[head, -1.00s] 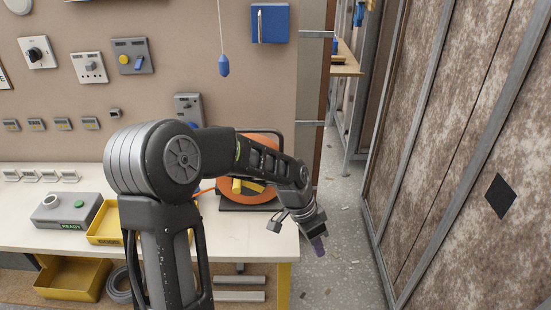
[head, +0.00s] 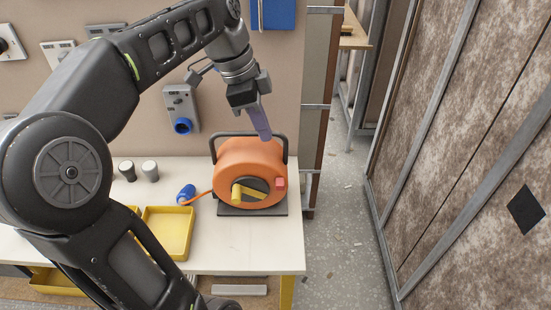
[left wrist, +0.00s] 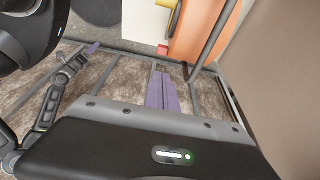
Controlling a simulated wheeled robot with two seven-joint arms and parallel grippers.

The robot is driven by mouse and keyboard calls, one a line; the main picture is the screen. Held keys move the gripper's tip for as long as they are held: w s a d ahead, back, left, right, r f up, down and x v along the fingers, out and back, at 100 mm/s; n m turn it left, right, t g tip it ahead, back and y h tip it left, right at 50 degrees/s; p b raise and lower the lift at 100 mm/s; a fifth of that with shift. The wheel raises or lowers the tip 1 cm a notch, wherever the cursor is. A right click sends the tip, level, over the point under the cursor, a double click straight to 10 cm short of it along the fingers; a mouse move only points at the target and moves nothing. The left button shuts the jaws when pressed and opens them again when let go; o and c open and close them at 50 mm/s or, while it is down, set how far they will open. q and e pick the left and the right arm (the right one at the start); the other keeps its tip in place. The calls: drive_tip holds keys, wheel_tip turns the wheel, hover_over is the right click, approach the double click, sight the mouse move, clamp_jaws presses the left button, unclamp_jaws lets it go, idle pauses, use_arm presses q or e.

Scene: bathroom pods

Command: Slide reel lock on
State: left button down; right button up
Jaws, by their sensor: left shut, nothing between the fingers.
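The orange cable reel (head: 236,160) stands on the bench in a black frame, with a yellow crank (head: 258,196) on its face. A small red piece (head: 281,184), which looks like the reel lock, sits at the right of the face; it also shows in the left wrist view (left wrist: 162,50). My left gripper (head: 266,137) is shut and empty, its purple fingers pointing down at the reel's top right. Whether they touch the frame is unclear. My right gripper (left wrist: 92,48) shows small at the left of the left wrist view; its jaws are too small to read.
A blue plug (head: 186,192) on an orange cable lies left of the reel. A yellow tray (head: 167,232) and two small cups stand farther left. A socket box (head: 181,104) hangs on the wall behind. Open floor (head: 340,220) lies right of the bench.

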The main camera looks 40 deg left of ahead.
use_arm(q)
drive_tip(key=b, duration=0.5)
hover_over(277, 184)
drive_tip(key=a, duration=0.1)
wheel_tip(277, 184, down, 6)
drive_tip(key=x, duration=0.2)
drive_tip(key=p+x, duration=0.1)
drive_tip(key=x, duration=0.3)
drive_tip(key=shift+s+a+f, duration=0.2)
drive_tip(key=shift+s+f, duration=0.15)
drive_tip(key=shift+f, duration=0.55)
wheel_tip(277, 184, down, 3)
drive_tip(key=shift+f+b, duration=0.15)
drive_tip(key=shift+b, duration=1.1)
drive_tip(key=shift+s, duration=0.15)
